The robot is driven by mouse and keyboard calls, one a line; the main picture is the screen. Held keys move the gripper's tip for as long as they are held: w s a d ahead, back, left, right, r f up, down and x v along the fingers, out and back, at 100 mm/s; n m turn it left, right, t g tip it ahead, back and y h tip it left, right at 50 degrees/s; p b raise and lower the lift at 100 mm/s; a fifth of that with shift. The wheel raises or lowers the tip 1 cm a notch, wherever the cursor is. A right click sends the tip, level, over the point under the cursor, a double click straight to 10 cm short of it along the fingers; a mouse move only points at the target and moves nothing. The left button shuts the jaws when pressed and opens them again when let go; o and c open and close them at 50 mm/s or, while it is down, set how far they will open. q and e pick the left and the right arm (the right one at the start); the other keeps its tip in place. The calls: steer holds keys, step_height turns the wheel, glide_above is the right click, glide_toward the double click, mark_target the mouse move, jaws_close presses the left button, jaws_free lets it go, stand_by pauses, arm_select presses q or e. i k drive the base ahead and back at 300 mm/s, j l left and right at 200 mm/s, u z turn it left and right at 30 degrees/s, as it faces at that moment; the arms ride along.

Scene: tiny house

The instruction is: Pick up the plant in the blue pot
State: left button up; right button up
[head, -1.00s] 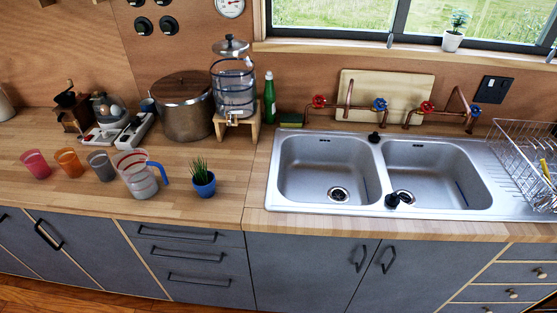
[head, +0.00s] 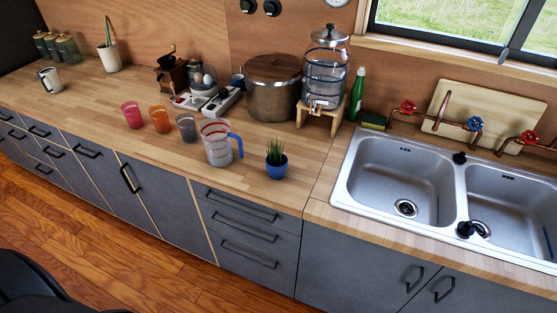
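The plant in the blue pot (head: 276,160) stands upright on the wooden counter, near the front edge and left of the sink. It has spiky green leaves above a small round blue pot. A clear measuring jug (head: 217,144) with a blue handle stands just to its left, apart from it. Neither of my grippers shows in the head view, so I cannot see whether they are open or shut. A dark shape at the bottom left corner is too partial to identify.
Orange (head: 159,118), pink (head: 132,115) and grey (head: 186,127) cups stand left of the jug. A large pot (head: 273,90) and a water dispenser (head: 325,75) stand behind the plant. The double sink (head: 405,180) is to the right. The wooden floor (head: 110,225) in front looks clear.

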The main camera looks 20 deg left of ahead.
mark_target(277, 162)
steer(key=k+l+u, duration=0.15)
steer(key=l, duration=0.25)
steer(key=k+l+u, duration=0.2)
steer(key=l, duration=0.15)
steer(key=k+l+u, duration=0.15)
steer(key=k+l, duration=0.1)
steer(key=l, duration=0.1)
